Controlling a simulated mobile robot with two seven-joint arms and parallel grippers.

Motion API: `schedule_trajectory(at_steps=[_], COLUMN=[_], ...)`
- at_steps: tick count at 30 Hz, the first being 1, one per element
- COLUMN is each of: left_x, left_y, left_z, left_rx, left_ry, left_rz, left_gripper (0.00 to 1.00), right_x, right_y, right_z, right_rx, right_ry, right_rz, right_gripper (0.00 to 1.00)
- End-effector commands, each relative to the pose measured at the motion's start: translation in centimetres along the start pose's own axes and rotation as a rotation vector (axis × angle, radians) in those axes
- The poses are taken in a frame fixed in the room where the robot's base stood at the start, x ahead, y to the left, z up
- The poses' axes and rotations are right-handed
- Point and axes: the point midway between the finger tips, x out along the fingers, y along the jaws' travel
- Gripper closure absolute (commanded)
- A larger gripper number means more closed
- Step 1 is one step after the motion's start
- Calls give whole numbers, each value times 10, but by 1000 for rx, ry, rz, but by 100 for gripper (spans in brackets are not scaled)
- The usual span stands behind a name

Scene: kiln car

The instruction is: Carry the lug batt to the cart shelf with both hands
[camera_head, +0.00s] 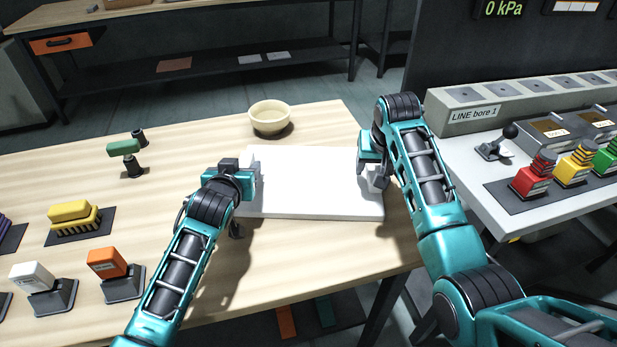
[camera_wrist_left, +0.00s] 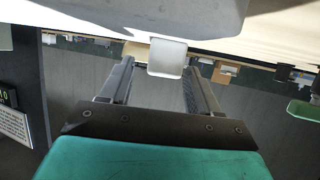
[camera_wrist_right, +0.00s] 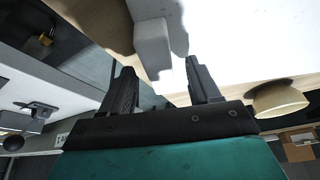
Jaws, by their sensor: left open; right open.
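The lug batt (camera_head: 310,200) is a flat white slab on the wooden table. My left gripper (camera_head: 243,172) is at its left edge and my right gripper (camera_head: 372,170) at its right edge. In the left wrist view a white lug (camera_wrist_left: 168,58) shows between the open fingertips (camera_wrist_left: 159,70). In the right wrist view the other lug (camera_wrist_right: 152,46) shows ahead of and between the open fingertips (camera_wrist_right: 158,70). I cannot tell whether any finger touches a lug. I cannot surely identify the cart shelf in any view.
A cream bowl (camera_head: 270,118) stands just behind the batt. Brushes and coloured blocks, such as the yellow brush (camera_head: 72,213) and orange block (camera_head: 107,264), stand on the table's left. A grey console (camera_head: 520,206) with coloured stacks is at the right. A bench (camera_head: 215,28) stands behind.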

Motion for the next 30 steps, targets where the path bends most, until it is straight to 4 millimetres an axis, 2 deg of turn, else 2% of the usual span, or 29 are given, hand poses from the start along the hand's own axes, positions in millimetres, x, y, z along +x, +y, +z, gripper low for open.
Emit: schedule_trajectory(at_steps=[4, 13, 30], left_x=[6, 7, 7], left_y=[0, 0, 0], left_z=[0, 0, 0], left_rx=[0, 0, 0], left_ry=[1, 1, 0], left_rz=[1, 0, 0], left_gripper=[38, 38, 92], right_x=[6, 7, 7], right_y=[0, 0, 0], right_z=[0, 0, 0], right_rx=[1, 0, 0], right_ry=[0, 1, 0], right_rz=[0, 0, 0], right_gripper=[38, 38, 92])
